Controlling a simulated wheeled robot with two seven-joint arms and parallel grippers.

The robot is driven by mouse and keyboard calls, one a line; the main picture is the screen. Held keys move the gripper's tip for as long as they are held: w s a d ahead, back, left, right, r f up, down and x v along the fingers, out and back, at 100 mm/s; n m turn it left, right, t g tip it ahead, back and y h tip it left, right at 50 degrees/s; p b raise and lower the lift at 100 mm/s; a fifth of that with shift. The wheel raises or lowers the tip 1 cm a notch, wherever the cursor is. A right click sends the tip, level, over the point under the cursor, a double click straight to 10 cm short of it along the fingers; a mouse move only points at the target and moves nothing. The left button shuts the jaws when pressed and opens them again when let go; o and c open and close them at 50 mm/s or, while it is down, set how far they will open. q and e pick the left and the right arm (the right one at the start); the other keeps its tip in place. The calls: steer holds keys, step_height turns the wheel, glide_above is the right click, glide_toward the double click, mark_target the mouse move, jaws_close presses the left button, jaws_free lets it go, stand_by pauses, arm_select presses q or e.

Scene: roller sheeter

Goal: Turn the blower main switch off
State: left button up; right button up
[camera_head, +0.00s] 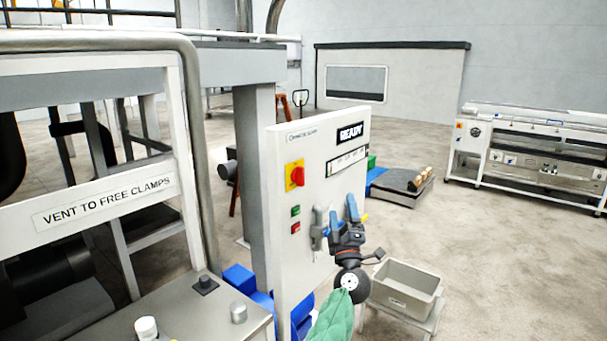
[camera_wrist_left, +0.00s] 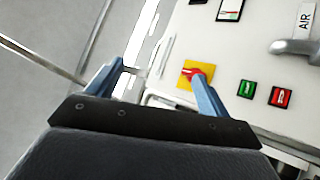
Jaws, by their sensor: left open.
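A white control panel (camera_head: 325,150) carries a red rotary switch on a yellow plate (camera_head: 295,175). I take this to be the main switch; its label is not readable. The switch also shows in the left wrist view (camera_wrist_left: 188,70), where the right-hand finger overlaps its edge. I cannot tell whether they touch. My left gripper (camera_head: 342,208) is open, its blue fingers in front of the panel, right of and below the switch in the head view. In the left wrist view the gap between the fingertips (camera_wrist_left: 158,70) is empty. My right gripper is not in view.
Green (camera_head: 295,211) and red (camera_head: 296,228) buttons sit below the switch. A grey handle (camera_head: 319,228) projects from the panel near my gripper, labelled AIR in the wrist view. A grey bin (camera_head: 408,280) stands at right. Open floor lies beyond.

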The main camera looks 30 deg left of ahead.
arm_select(q)
steer(key=w+a+r+n+g+y+p, duration=0.1)
steer(key=w+a+r+n+g+y, duration=0.15)
steer(key=a+n+g, duration=0.4)
steer(key=n+g+h+p, duration=0.2)
steer(key=n+g, duration=0.1)
steer(key=g, duration=0.2)
glide_toward(303, 178)
steer(key=x, duration=0.2)
steer(key=shift+m+y, duration=0.25)
steer(key=p+x, duration=0.3)
steer(key=x, duration=0.3)
steer(key=shift+w+a+p, duration=0.15)
steer(key=shift+a+p, duration=0.15)
steer(key=shift+a, duration=0.05)
steer(key=shift+w+a+f, duration=0.15)
steer(key=shift+a, duration=0.15)
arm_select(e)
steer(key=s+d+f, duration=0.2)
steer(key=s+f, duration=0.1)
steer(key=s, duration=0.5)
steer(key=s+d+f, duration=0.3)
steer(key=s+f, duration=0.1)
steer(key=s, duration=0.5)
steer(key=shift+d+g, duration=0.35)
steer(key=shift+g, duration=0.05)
arm_select(q)
steer(key=c, duration=1)
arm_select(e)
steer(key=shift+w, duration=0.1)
